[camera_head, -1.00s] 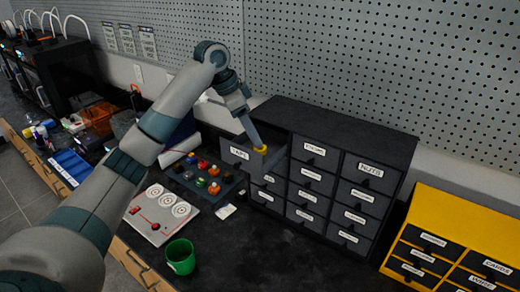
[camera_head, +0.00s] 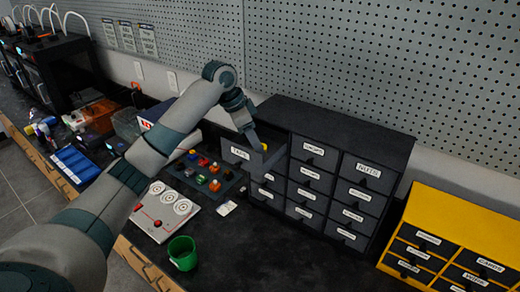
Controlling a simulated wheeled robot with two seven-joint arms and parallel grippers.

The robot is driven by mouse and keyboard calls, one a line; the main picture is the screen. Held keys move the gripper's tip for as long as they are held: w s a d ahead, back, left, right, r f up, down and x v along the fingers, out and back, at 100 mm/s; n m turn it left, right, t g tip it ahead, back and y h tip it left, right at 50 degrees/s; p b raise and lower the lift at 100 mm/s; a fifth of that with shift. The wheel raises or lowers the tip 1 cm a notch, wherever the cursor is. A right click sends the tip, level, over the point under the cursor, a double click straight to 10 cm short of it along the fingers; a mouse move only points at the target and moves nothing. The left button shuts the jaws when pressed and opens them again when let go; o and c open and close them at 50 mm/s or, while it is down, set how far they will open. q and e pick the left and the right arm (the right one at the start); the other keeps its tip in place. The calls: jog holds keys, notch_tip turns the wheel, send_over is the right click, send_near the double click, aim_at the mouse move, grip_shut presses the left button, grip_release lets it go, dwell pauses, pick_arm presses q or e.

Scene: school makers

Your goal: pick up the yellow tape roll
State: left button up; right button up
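The yellow tape roll (camera_head: 264,147) shows as a small patch of yellow in the pulled-out drawer labelled like "TAPE" (camera_head: 239,154), at the top left of the dark drawer cabinet (camera_head: 345,128). My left gripper (camera_head: 258,146) reaches down from above into this drawer, right at the roll. The gripper hides most of the roll. The fingers are too small and overlapped to tell whether they are open or shut, or whether they touch the roll. My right gripper is out of view.
A yellow drawer cabinet (camera_head: 459,222) stands at the right. A green cup (camera_head: 182,253), a white board with round dials (camera_head: 166,211) and a dark tray of coloured pieces (camera_head: 205,177) lie in front. The black worktop (camera_head: 270,258) is clear before the dark cabinet.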

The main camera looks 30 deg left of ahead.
pick_arm(q)
jog(key=c, duration=0.8)
jog(key=shift+r, duration=0.1)
jog(key=shift+r+b, duration=0.55)
jog(key=shift+r, duration=0.2)
notch_tip(320, 180, up, 2)
jog(key=shift+w+r+b, duration=0.1)
jog(key=shift+b, duration=0.5)
jog(key=s+d+r+b, duration=0.1)
jog(key=d+r, duration=0.1)
jog(key=d, duration=0.1)
jog(key=s+d+r+b, duration=0.1)
jog(key=d+r, duration=0.1)
jog(key=d, duration=0.2)
jog(key=s+d+r+b, duration=0.1)
jog(key=s+d+r, duration=0.1)
jog(key=d+r, duration=0.1)
jog(key=shift+d+r, duration=0.1)
jog(key=shift+d, duration=0.45)
